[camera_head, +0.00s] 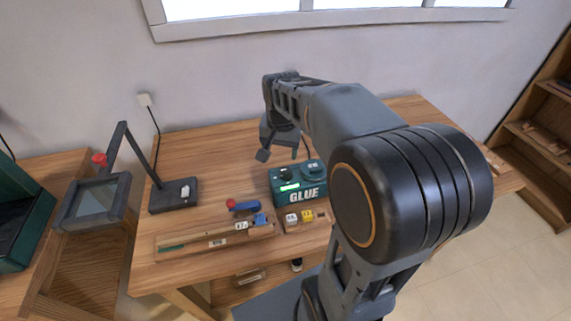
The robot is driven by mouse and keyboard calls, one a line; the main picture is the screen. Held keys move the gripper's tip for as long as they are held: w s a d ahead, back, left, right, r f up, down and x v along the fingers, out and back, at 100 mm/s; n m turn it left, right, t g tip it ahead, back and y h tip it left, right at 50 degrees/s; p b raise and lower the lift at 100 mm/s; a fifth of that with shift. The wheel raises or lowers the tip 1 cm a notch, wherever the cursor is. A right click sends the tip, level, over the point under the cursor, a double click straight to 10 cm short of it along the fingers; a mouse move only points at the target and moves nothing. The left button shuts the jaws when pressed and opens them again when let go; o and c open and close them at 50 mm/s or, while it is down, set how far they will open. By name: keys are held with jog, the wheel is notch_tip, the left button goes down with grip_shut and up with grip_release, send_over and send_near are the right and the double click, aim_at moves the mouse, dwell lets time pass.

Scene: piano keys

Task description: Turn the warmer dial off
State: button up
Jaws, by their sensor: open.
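The warmer is a dark green box (296,204) marked GLUE, standing near the middle of the wooden workbench. A small bright green strip (290,187) is lit on its upper left. A round dark dial (285,174) sits on its top left, and another round dark part (308,168) sits on the top right. I cannot read the dial's setting at this size. My gripper (278,154) is open and empty, pointing down just behind and above the warmer. It looks apart from the dial. My arm hides the bench right of the warmer.
A wooden tray (200,245) with a key stick lies at front left, with a red-and-blue tool (242,206) behind it. A small block holder (305,218) stands before the warmer. A black lamp (172,193) stands at left. The bench's back left is clear.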

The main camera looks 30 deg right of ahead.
aim_at(286, 170)
jog(key=w+d+f+m+g, duration=0.1)
jog(key=w+d+m, duration=0.3)
jog(key=w, duration=0.1)
notch_tip(286, 170, down, 13)
jog(key=shift+w+f+p, duration=0.15)
jog(key=shift+f+p, duration=0.05)
jog(key=shift+p, duration=0.4)
jog(key=c, duration=0.9)
